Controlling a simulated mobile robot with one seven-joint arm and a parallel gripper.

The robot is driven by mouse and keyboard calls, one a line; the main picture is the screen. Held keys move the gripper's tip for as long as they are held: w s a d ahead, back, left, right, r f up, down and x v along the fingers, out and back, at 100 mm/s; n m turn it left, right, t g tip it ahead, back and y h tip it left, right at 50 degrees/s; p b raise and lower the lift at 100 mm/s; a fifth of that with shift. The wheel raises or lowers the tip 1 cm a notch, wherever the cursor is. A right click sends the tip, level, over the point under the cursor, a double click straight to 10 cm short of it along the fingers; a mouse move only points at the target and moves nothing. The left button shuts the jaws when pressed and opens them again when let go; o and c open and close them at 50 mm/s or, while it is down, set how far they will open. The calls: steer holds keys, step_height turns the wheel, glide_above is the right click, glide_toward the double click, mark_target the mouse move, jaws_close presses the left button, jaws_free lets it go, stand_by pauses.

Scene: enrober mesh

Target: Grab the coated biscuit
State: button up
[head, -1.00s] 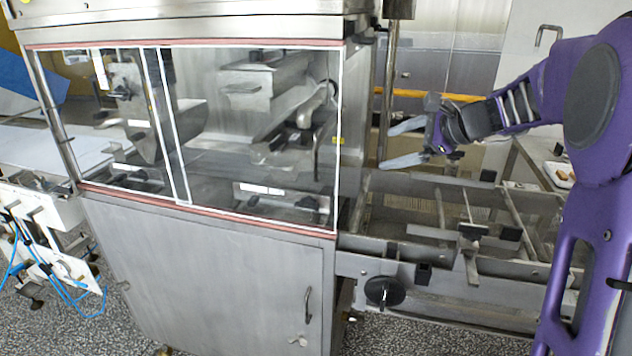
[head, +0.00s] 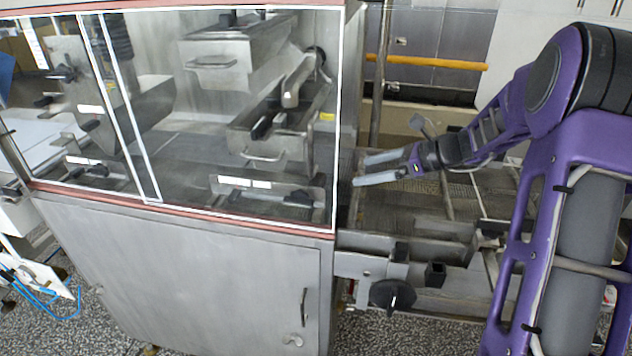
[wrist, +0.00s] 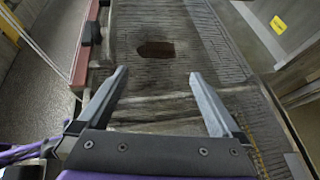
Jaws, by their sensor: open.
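A dark brown coated biscuit (wrist: 156,49) lies flat on the mesh belt (wrist: 200,30) in the wrist view, ahead of my fingertips and roughly between their lines. My gripper (wrist: 158,77) is open and empty, its two grey fingers apart with bare belt between them. In the head view my gripper (head: 363,170) points left, at the outlet side of the steel enrober (head: 180,270). I cannot make out the biscuit in the head view.
The enrober's clear window (head: 240,120) and steel body stand left of my gripper. A steel frame rail (head: 410,243) with a black knob (head: 392,296) runs in front, below my gripper. In the wrist view a red and metal side rail (wrist: 85,55) borders the belt on the left.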

steer(key=x, duration=1.2)
steer(key=shift+w+a+r+b, duration=0.1)
steer(key=shift+w+b, duration=0.05)
steer(key=shift+b, duration=0.2)
steer(key=c, duration=0.9)
steer(key=shift+o, duration=0.2)
